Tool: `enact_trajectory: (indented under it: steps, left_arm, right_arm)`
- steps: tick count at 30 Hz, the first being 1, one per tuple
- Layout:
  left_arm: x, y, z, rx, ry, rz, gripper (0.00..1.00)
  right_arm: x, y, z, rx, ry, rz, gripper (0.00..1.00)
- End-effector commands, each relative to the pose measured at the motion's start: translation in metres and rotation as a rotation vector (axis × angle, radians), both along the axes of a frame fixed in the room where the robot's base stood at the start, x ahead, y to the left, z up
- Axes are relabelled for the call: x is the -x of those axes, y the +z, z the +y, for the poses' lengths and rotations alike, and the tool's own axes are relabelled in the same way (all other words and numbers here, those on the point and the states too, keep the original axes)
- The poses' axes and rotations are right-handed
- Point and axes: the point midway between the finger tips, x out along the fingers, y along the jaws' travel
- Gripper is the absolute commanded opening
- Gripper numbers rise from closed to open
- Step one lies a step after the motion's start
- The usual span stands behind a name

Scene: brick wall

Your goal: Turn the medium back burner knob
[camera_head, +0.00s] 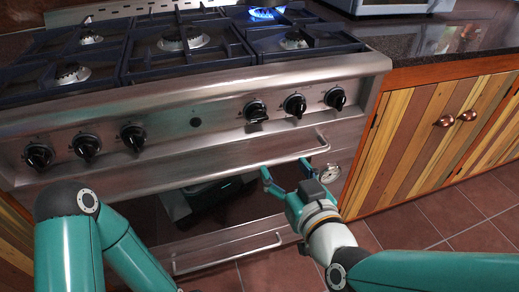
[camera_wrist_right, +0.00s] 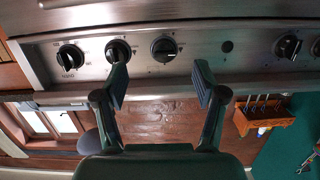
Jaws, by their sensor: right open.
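The steel stove front carries a row of black knobs: three at the left and three at the right of a small round dark button (camera_head: 196,122). The right group is an inner knob (camera_head: 256,111), a middle knob (camera_head: 295,104) and an outer knob (camera_head: 335,98). I cannot tell which is the medium back burner's. My right gripper (camera_head: 285,167) is open and empty, below the right group, near the oven handle. In the wrist view its spread fingers (camera_wrist_right: 160,80) point toward the panel, with the inner knob (camera_wrist_right: 164,48) between and beyond them. My left gripper is out of view.
A blue flame (camera_head: 262,13) burns on a back burner at the right. The oven handle bar (camera_head: 245,158) juts out below the knobs. A round gauge (camera_head: 329,173) sits right of my gripper. Striped wooden cabinets (camera_head: 420,135) stand to the right.

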Motion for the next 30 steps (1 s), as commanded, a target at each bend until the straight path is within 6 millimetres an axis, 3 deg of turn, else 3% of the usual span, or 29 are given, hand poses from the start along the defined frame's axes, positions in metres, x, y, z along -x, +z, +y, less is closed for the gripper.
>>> enact_trajectory:
  steps: [1, 5, 9, 14, 18, 30]
  left_arm:
    - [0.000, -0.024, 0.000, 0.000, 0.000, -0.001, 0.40]
    - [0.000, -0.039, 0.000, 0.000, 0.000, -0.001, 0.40]
    - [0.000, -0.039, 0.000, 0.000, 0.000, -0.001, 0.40]
    - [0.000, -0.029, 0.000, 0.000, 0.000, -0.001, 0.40]
    - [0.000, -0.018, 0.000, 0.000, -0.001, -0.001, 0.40]
    - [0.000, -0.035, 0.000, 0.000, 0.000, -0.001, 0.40]
  right_arm:
    - [0.007, -0.002, 0.001, -0.012, 0.002, -0.056, 0.70]
    - [0.018, 0.015, 0.001, -0.029, -0.003, -0.137, 0.70]
    - [0.020, 0.025, 0.000, -0.033, -0.007, -0.169, 0.70]
    - [0.009, 0.028, 0.004, -0.031, -0.009, -0.168, 0.70]
    - [-0.009, 0.027, 0.009, -0.032, -0.008, -0.164, 0.70]
    - [-0.092, 0.023, 0.037, -0.035, -0.006, -0.167, 0.70]
